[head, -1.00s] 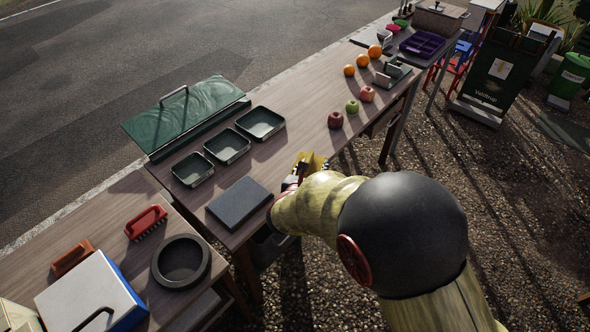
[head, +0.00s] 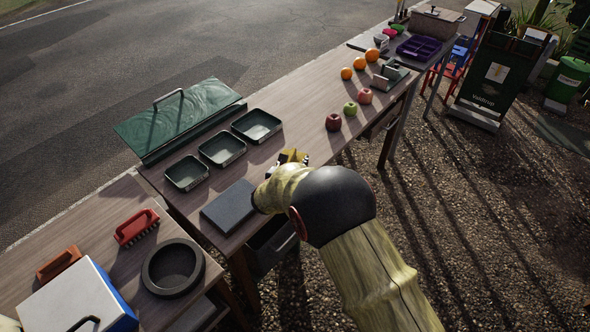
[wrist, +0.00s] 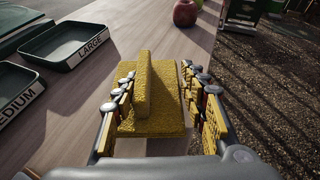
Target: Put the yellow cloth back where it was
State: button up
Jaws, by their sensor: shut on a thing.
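The yellow cloth (wrist: 160,118) is a folded, textured pad with a raised ridge, seen between my fingers in the wrist view. My gripper (wrist: 160,78) is shut on it, with a jointed finger on each side. In the head view the cloth (head: 292,155) shows as a small yellow patch at my gripper, over the table's near edge, right of the dark grey slab. My arm hides part of it there. Whether the cloth touches the wooden table (head: 310,105) is unclear.
Green trays (head: 222,148) and a green lid (head: 180,118) lie left of my gripper. The dark slab (head: 230,206) is close to my arm. Apples (head: 333,122) and oranges (head: 359,62) sit farther along. Bare wood lies between trays and apples.

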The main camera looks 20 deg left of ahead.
jog(key=shift+f+b, duration=0.45)
jog(key=shift+f, duration=0.9)
jog(key=shift+f, duration=0.1)
jog(key=o, duration=1.1)
jog(key=shift+o, duration=0.2)
jog(key=shift+s+r, duration=0.3)
jog(key=shift+s, duration=0.1)
jog(key=p+v, duration=0.3)
jog(key=v, duration=0.8)
jog(key=shift+s, duration=0.15)
jog(key=shift+d, duration=0.1)
